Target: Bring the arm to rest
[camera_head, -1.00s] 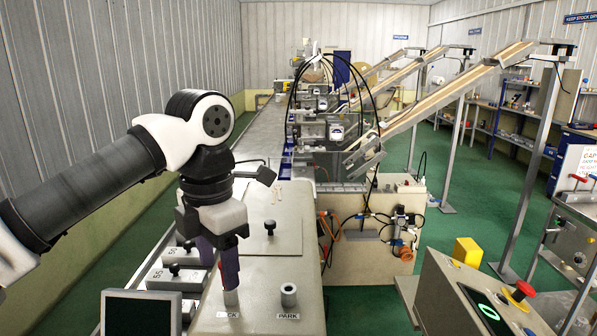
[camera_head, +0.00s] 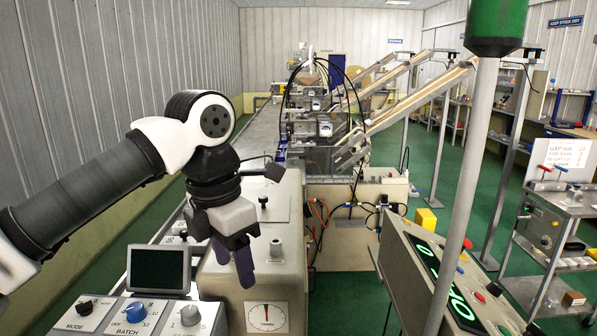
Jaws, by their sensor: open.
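My arm reaches in from the left in the head view. My gripper (camera_head: 233,264) points down at the near left end of the beige machine housing (camera_head: 240,293). Its two purple fingers are apart, with nothing visible between them. The fingertips appear above the housing top; whether they touch it cannot be told. A small grey post (camera_head: 276,247) stands on the housing just right of the fingers.
A control panel with knobs (camera_head: 135,312) and a dark screen (camera_head: 158,268) lies near left. A round dial (camera_head: 267,317) is on the housing front. A grey pole with a green top (camera_head: 497,25) and a console with green digits (camera_head: 440,285) stand at right.

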